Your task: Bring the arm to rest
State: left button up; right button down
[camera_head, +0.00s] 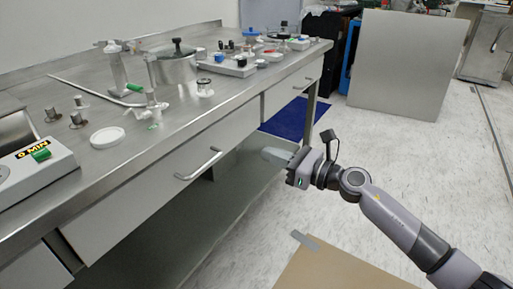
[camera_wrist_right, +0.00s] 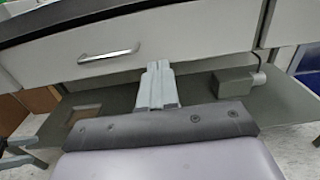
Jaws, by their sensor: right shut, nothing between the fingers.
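My right arm (camera_head: 395,220) comes in from the lower right of the head view and reaches toward the bench front. Its gripper (camera_head: 268,154) is in the air in front of the bench, below the worktop edge. The gripper is shut and empty. In the right wrist view the closed fingers (camera_wrist_right: 155,80) point at the drawer front and the open space under it. I cannot tell the exact gap between the fingertips and the bench.
A drawer handle (camera_head: 198,165) sticks out, also in the wrist view (camera_wrist_right: 105,56). A grey panel (camera_head: 405,60) stands behind.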

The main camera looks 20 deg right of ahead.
jog(key=s+a+f+n+g+h, duration=0.15)
jog(key=s+f+n+h, duration=0.25)
jog(key=s+f+n, duration=0.8)
jog(key=s+a+f+n+g+h, duration=0.15)
jog(key=s+f+n+h, duration=0.45)
jog(key=s+n, duration=1)
pick_arm(q)
jog(key=s+a+r+p, duration=0.1)
jog(key=r+p, duration=0.6)
jog(key=p, duration=0.3)
jog(key=s+a+r+y+p, duration=0.1)
jog(key=a+r+p, duration=0.1)
jog(key=r+p, duration=0.6)
jog(key=p, duration=0.3)
jog(key=shift+s+a+n+g+p, duration=0.15)
jog(key=shift+a+n+g+p, duration=0.15)
pick_arm(e)
jog(key=d+r+n, duration=0.2)
jog(key=d+r, duration=0.1)
jog(key=r, duration=1)
jog(key=shift+d, duration=0.15)
